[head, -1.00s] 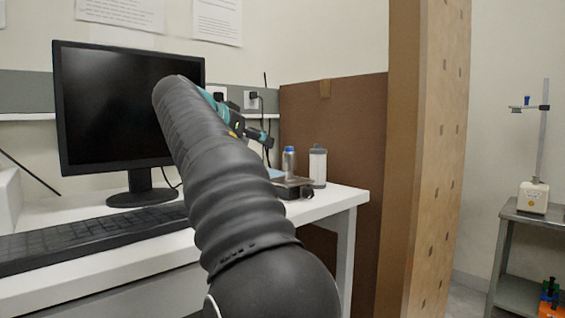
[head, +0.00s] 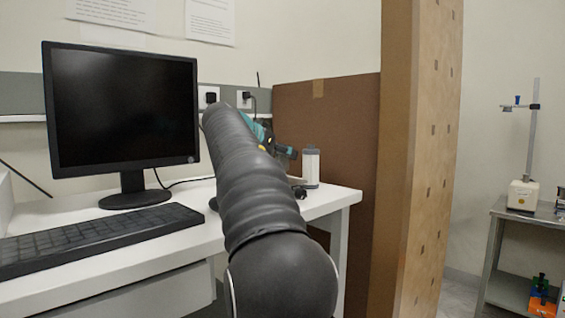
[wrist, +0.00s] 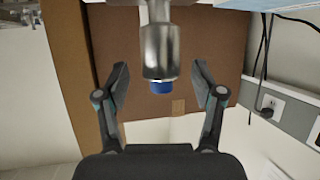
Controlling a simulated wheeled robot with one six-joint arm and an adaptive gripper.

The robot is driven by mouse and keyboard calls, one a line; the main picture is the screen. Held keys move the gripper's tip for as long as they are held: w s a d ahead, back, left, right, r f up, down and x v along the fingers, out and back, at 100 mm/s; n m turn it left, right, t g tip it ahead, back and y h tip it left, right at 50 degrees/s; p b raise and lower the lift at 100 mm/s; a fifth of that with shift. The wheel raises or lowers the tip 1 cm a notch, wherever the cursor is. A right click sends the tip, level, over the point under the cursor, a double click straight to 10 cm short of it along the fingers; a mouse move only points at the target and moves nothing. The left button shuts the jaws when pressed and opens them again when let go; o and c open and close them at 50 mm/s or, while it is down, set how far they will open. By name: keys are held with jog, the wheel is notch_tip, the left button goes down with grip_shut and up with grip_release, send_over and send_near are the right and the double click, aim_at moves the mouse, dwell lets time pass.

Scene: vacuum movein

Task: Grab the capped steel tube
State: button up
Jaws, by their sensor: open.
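The capped steel tube (wrist: 160,45) shows in the wrist view as a shiny grey cylinder with a blue cap (wrist: 160,87), which points down in that picture. My gripper (wrist: 161,76) is open, with one finger on each side of the tube in the picture. Gaps show between both fingers and the tube, and I cannot tell its exact depth between them. In the head view my gripper (head: 284,150) is partly hidden behind my arm at the desk's right end.
A monitor (head: 120,110) and keyboard (head: 95,238) are to the left. A brown partition (head: 335,140) closes off the desk's right side.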

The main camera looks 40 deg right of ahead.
jog(key=shift+x, duration=0.8)
grip_shut()
